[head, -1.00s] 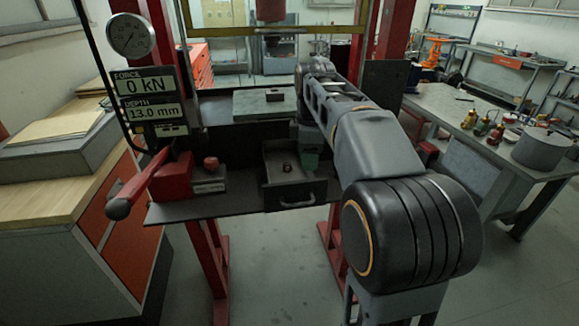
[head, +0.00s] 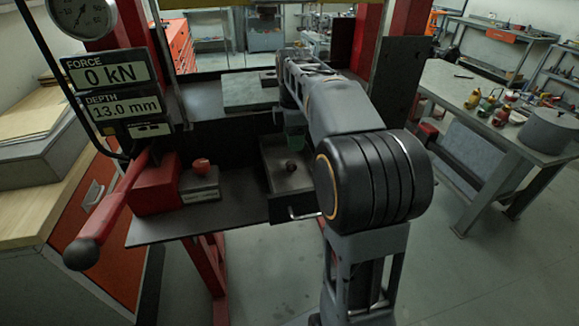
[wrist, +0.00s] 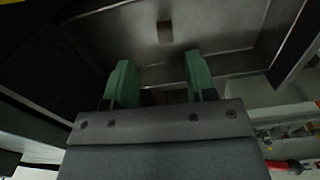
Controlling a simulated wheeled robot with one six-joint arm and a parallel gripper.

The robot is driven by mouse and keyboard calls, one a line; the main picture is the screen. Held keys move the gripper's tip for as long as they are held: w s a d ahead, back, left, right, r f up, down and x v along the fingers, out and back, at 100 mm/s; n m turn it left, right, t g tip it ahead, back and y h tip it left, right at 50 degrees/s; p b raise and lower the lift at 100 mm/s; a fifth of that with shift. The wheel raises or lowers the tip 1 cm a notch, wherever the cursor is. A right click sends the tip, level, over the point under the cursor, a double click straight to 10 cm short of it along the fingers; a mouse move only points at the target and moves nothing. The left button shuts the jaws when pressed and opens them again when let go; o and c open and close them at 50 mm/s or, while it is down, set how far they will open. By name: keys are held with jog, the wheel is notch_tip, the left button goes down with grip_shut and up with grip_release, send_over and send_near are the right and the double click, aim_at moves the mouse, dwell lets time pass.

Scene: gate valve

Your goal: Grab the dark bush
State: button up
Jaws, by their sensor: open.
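The dark bush (head: 291,167) is a small dark piece inside the open drawer (head: 309,181) under the press table in the head view. In the wrist view a small brownish, block-like piece (wrist: 165,32), apparently the bush, lies on the drawer floor beyond the fingertips. My gripper (wrist: 158,72) has green fingers spread apart with nothing between them. In the head view the gripper (head: 294,140) is at the back of the drawer, partly hidden by my arm, and apart from the bush.
A grey plate (head: 247,91) lies on the press table above the drawer. A red block with a long lever (head: 118,200) stands on the shelf at left, beside a small box with a red knob (head: 201,166). Red press posts flank the area.

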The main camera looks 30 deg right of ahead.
aim_at(294, 162)
notch_tip(294, 162, down, 3)
jog(key=shift+d+r, duration=0.15)
jog(key=shift+s+f, duration=0.2)
jog(key=shift+f, duration=1.15)
jog(key=shift+s+f, duration=0.15)
jog(key=shift+f, duration=1.2)
grip_shut()
jog(key=shift+r, duration=0.1)
